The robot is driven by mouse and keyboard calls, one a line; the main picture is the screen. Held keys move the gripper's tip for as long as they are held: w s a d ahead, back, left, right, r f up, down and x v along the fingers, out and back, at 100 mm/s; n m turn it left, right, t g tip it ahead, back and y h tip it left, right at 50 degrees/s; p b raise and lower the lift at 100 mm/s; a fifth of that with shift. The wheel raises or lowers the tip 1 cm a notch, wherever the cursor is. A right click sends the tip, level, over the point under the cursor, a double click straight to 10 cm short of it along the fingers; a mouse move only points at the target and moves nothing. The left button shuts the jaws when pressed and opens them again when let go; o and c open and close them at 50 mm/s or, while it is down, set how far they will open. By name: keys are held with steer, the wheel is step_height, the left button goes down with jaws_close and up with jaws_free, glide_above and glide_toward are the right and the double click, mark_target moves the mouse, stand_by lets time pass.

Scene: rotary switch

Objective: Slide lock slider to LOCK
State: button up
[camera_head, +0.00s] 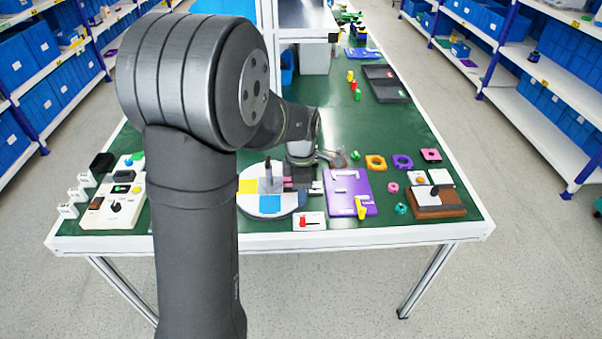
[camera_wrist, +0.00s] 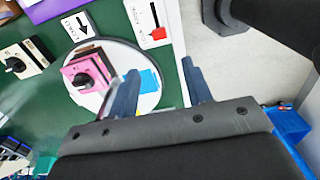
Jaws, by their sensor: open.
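A small white plate (camera_head: 317,224) with a red slider knob (camera_head: 303,222) lies at the table's front edge in the head view. The wrist view shows the plate (camera_wrist: 144,16) with a dark slot and the red knob (camera_wrist: 158,33) near one end; its printing is too small to read. I take this to be the lock slider. My gripper (camera_wrist: 160,88) is open, with its two dark fingers apart and nothing between them. In the wrist view the fingers are near the round white disc's edge, apart from the plate. In the head view my arm partly hides the gripper.
A round white disc (camera_head: 247,207) with coloured patches is left of the plate. A pink switch block (camera_wrist: 88,72) shows there in the wrist view. A purple panel (camera_head: 341,205) with a yellow handle (camera_head: 361,208) stands to the right. The front edge is close.

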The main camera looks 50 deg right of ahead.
step_height(320, 180, up, 6)
glide_above(301, 219)
steer(key=shift+f, duration=0.1)
steer(key=shift+f, duration=0.1)
stand_by(0.5)
step_height(301, 219, down, 17)
steer(key=shift+s+f, duration=0.1)
steer(key=shift+f, duration=0.05)
stand_by(0.5)
